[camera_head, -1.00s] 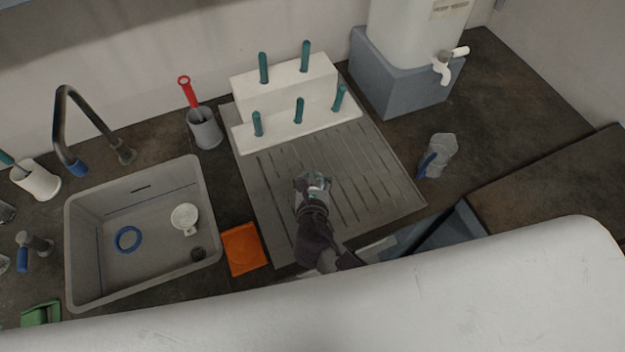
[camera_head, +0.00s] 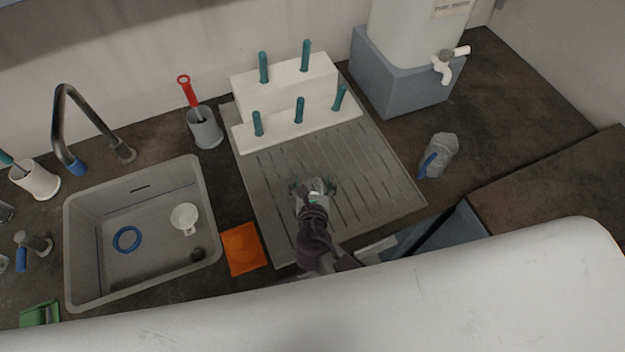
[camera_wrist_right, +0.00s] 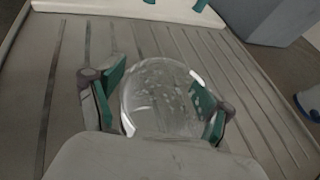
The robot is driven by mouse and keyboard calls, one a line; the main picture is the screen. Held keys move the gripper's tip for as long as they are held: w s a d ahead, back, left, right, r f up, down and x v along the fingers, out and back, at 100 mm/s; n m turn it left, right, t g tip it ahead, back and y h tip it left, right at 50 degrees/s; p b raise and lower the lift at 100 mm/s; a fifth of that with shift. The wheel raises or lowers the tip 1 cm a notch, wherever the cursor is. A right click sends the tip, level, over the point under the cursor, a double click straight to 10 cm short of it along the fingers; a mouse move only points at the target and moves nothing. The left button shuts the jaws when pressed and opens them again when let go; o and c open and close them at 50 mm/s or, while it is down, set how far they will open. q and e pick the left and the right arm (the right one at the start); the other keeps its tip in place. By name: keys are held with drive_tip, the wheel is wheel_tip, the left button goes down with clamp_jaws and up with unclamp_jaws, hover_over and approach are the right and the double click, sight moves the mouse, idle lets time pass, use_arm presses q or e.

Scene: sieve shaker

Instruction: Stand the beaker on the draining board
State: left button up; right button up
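The clear glass beaker (camera_wrist_right: 160,98) is in the right wrist view, between the two teal-padded fingers of my right gripper (camera_wrist_right: 158,85). It appears to stand upright on the grooved grey draining board (camera_head: 385,200). In the head view the beaker (camera_head: 319,185) is small and partly covered by my right gripper (camera_head: 313,188). The fingers are spread, with a small gap visible at the beaker's left side; contact on the right side is unclear. The beaker's base is hidden. My left gripper is not in view.
A white stepped rack with teal pegs (camera_head: 285,92) stands at the board's back. The sink (camera_head: 85,245) and an orange square (camera_head: 243,248) lie left. A glass item with a blue part (camera_head: 438,155) is right. The board's right side is clear.

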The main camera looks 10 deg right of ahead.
drive_tip(key=shift+r, duration=0.25)
drive_tip(key=v, duration=1)
drive_tip(key=shift+s+a+b, duration=0.1)
drive_tip(key=shift+s+b, duration=0.25)
drive_tip(key=shift+s, duration=0.1)
drive_tip(key=shift+s+r, duration=0.25)
drive_tip(key=shift+s, duration=0.25)
